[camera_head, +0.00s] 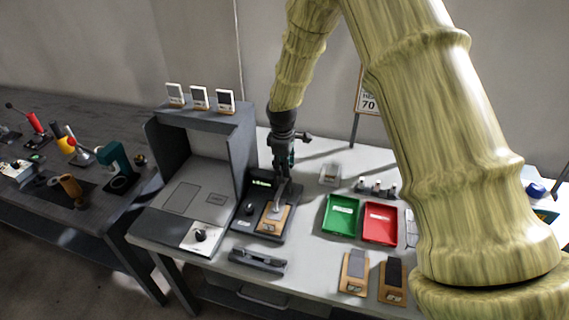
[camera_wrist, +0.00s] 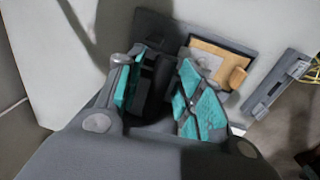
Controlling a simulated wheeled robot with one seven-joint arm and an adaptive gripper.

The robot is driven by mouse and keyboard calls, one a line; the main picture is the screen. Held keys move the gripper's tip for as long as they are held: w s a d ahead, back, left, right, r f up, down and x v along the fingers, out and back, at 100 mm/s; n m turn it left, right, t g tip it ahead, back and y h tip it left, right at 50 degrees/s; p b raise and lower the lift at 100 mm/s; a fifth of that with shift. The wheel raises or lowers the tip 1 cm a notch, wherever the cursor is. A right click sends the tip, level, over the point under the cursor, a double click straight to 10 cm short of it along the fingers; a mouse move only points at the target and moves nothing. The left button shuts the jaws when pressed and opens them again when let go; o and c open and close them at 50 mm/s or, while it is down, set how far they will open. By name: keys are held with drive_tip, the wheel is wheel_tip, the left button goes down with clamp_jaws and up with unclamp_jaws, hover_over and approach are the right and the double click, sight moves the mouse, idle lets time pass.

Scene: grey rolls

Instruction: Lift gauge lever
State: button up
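The gauge (camera_head: 247,208) is a dark device with a small lit green display, standing on the table right of the grey booth. A tan board with a grey patch (camera_head: 273,219) lies on its base; the board also shows in the wrist view (camera_wrist: 222,60). My gripper (camera_head: 283,180) points down over the gauge, close to its upper part. In the wrist view its teal-padded fingers (camera_wrist: 158,92) stand apart, with a dark part of the gauge between or behind them. I cannot tell whether they touch it. The lever cannot be made out clearly.
A green tray (camera_head: 340,217) and a red tray (camera_head: 380,223) stand to the right. Two tan sample boards (camera_head: 355,272) lie at the front, and a dark grey bar-shaped tool (camera_head: 258,261) lies before the gauge. The grey booth (camera_head: 236,150) rises close on the left.

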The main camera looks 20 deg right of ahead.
drive_tip(key=shift+f, duration=0.15)
clamp_jaws()
drive_tip(key=shift+w, duration=0.1)
